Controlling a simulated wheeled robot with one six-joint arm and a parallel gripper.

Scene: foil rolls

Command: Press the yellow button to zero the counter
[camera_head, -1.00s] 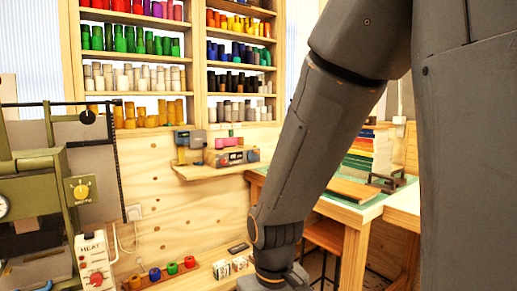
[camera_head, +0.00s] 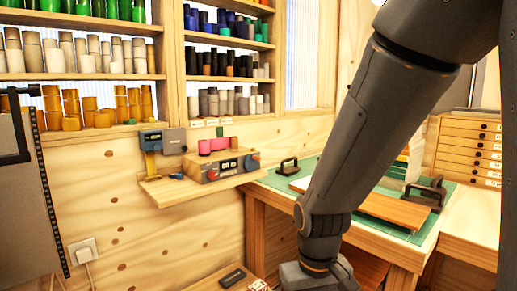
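On a small wooden wall shelf (camera_head: 200,190) stands a grey box (camera_head: 207,176) with dark windows, a red knob and a blue knob, and a pink roll (camera_head: 214,145) on top. Left of it is a blue-grey device (camera_head: 150,139) with a small display on a yellow stand. I cannot tell which of these is the counter, and I cannot make out a yellow button. My arm comes down from the upper right, and its wrist part shows at the bottom, right of and below the shelf. My gripper's fingers are out of view below the frame.
A workbench (camera_head: 450,222) with a green mat, dark-handled tools and a wooden board stands to the right, partly behind my arm. Foil rolls fill the wall racks (camera_head: 90,76) above. A wall socket (camera_head: 83,250) with a cord is at lower left. A dark panel edges the left side.

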